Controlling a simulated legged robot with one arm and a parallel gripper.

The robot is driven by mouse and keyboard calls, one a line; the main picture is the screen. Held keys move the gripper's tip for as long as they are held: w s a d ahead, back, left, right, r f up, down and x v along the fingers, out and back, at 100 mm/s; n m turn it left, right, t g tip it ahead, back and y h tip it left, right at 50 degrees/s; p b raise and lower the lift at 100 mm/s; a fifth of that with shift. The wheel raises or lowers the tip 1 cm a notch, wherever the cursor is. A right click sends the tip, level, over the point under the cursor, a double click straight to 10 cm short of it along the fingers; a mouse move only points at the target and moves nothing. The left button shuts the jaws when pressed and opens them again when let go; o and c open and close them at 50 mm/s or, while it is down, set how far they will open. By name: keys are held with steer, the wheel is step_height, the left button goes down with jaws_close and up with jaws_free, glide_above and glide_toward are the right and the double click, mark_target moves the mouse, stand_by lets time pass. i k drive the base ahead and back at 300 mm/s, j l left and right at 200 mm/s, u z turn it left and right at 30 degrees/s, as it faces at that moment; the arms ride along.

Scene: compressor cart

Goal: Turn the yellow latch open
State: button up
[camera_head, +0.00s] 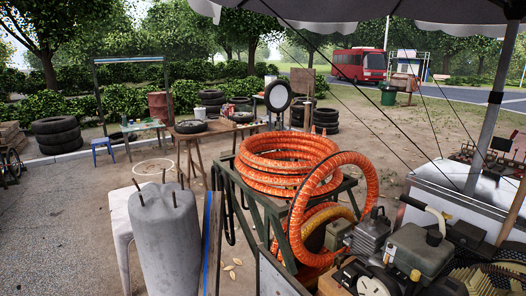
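The compressor cart stands at the lower right, with its green metal frame (262,215) and a grey-green engine or compressor block (418,250) on it. I cannot make out a yellow latch for certain. A pale yellow curved piece (437,216) sits on top of the machinery, and a small cream-yellow piece (415,275) shows lower down. Both are too small to tell what they are or how they are turned. My gripper is not in view.
Orange ribbed hose (285,160) is coiled on the cart and loops down its front. A canopy pole (490,110) rises at right. Open ground (70,220) lies far left.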

mark_target(446, 216)
steer(key=z, duration=0.85)
